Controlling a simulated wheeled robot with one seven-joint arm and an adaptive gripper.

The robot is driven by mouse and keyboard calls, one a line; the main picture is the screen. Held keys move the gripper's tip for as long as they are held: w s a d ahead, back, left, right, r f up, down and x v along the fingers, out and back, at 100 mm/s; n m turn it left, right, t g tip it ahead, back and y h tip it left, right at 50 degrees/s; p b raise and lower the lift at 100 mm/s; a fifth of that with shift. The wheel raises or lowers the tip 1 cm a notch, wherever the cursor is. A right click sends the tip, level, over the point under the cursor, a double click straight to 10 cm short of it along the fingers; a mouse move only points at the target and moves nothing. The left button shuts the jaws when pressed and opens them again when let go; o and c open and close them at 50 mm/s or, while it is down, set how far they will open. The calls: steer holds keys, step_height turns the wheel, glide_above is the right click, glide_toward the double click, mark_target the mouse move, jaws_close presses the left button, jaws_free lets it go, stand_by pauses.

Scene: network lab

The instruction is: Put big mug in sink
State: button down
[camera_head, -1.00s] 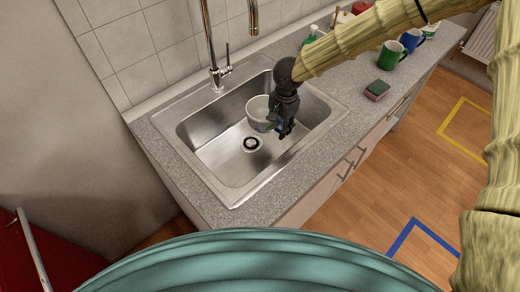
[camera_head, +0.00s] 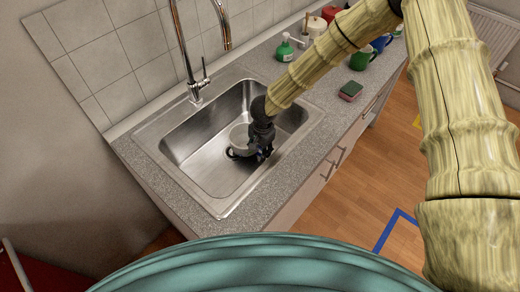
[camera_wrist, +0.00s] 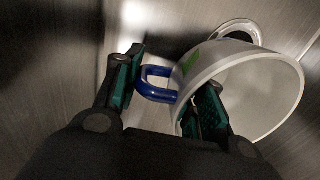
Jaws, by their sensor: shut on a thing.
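The big mug (camera_head: 239,135) is white with a blue handle. It is down inside the steel sink (camera_head: 190,145), partly hidden behind my gripper (camera_head: 254,154) in the head view. In the wrist view the mug (camera_wrist: 268,85) is tilted, its open mouth facing the lower right. My gripper (camera_wrist: 170,92) is shut on it, with the handle and near wall between the green-padded fingers. The right finger is at the mug's rim, seemingly inside. The drain ring (camera_wrist: 236,28) shows just beyond the mug. I cannot tell whether the mug touches the sink floor.
The tap (camera_head: 196,85) rises behind the sink. A green soap bottle (camera_head: 285,49), a sponge (camera_head: 351,91) and a green mug (camera_head: 360,60) stand on the counter to the right. Sink walls surround my gripper closely.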

steer(key=c, duration=0.8)
jaws_free()
steer(key=shift+f, duration=0.1)
steer(key=r, duration=0.4)
steer(key=r+b, duration=0.1)
steer(key=r, duration=0.3)
steer(key=r+b, duration=0.1)
steer(key=r, duration=0.3)
steer(key=shift+s+d, duration=0.25)
steer(key=shift+d, duration=0.1)
